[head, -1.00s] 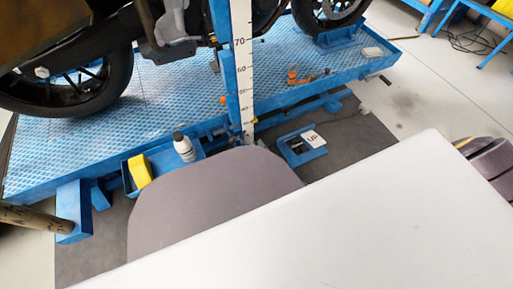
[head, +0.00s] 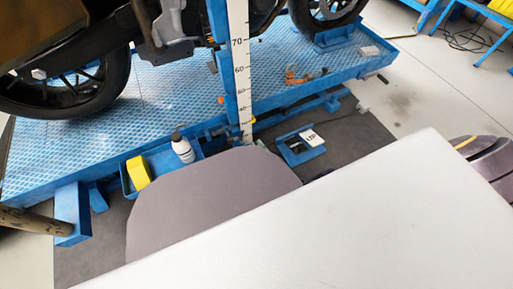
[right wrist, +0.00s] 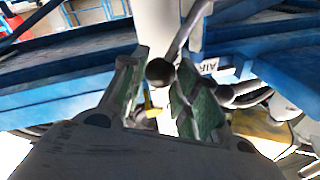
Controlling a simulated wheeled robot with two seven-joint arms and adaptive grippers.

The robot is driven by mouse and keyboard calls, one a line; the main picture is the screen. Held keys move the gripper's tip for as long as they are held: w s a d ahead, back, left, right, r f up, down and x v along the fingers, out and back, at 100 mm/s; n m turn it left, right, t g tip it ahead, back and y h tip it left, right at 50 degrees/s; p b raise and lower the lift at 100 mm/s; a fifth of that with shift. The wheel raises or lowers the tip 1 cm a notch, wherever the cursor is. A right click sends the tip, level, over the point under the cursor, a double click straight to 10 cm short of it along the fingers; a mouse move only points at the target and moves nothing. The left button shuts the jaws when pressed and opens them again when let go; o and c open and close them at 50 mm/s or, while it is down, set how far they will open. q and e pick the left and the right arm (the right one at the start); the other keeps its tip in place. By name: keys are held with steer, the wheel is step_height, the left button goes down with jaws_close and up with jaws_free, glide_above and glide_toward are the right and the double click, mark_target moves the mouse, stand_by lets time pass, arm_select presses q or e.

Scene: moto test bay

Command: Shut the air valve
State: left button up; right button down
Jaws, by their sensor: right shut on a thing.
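In the right wrist view, my right gripper (right wrist: 163,60) has its two green-padded fingers on either side of a dark round knob (right wrist: 160,72). The knob ends a grey lever (right wrist: 188,30) that rises to the upper right. The fingers are closed on this lever end; the exact contact is hard to make out. The valve body is not clearly visible. In the head view, my own pale arm covers the area of the right gripper. My left gripper is not in view.
A motorcycle stands on a blue lift platform (head: 110,110) behind a white measuring scale (head: 239,75). A blue tray holds a white bottle (head: 183,149) and a yellow block (head: 138,172). A blue pedal box (head: 292,155) lies on the dark mat.

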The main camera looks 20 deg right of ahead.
steer(key=c, duration=1.1)
jaws_free()
steer(key=shift+s, duration=0.15)
steer(key=shift+v, duration=5.9)
